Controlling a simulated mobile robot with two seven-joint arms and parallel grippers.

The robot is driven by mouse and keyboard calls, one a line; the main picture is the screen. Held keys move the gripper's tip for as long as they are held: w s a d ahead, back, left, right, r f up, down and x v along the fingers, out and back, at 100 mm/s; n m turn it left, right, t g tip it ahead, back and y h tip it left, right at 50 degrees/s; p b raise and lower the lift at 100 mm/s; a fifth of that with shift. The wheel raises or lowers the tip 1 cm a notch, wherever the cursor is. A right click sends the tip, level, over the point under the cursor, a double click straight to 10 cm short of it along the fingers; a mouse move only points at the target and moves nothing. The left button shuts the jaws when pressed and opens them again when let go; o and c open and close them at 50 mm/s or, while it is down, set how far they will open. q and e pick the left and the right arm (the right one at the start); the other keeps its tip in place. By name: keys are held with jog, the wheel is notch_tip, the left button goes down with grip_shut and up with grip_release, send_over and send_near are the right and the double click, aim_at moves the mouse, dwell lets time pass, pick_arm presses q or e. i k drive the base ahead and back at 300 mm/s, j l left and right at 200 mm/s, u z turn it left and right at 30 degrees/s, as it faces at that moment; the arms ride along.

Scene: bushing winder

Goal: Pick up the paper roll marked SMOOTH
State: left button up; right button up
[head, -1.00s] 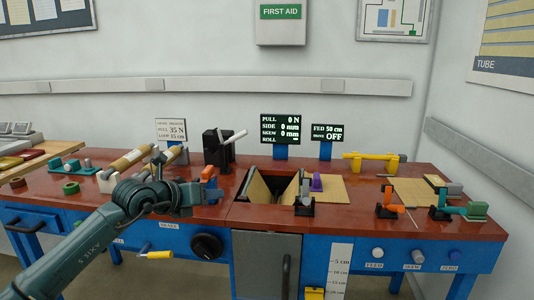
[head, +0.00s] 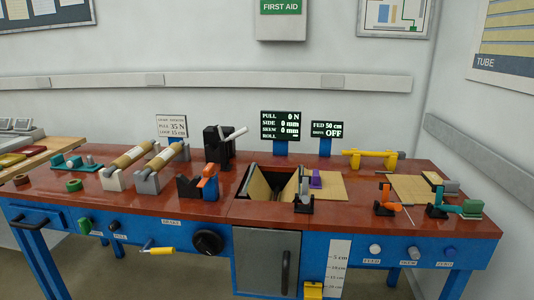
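Two tan paper rolls lie slanted in cradles on the left part of the red bench top in the head view. One roll (head: 127,157) rests on a white cradle (head: 116,181). The other roll (head: 166,154) rests on a grey cradle (head: 147,183), just to its right. No SMOOTH marking can be read on either roll at this size. Neither of my grippers is in view.
A sign (head: 172,126) and a black stand with a white lever (head: 219,146) are behind and right of the rolls. A green ring (head: 74,185) and a teal fixture (head: 76,162) lie to the left. An open well (head: 270,186) is mid-bench. A crank handle (head: 161,251) sticks out in front.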

aim_at(156, 165)
jog(key=i+j+z, duration=0.1)
jog(key=j, duration=0.25)
jog(key=i+j+z, duration=0.25)
jog(key=i+j, duration=0.15)
jog(key=j, duration=0.3)
jog(key=i+j+z, duration=0.1)
jog(key=j, duration=0.3)
jog(key=i, duration=0.05)
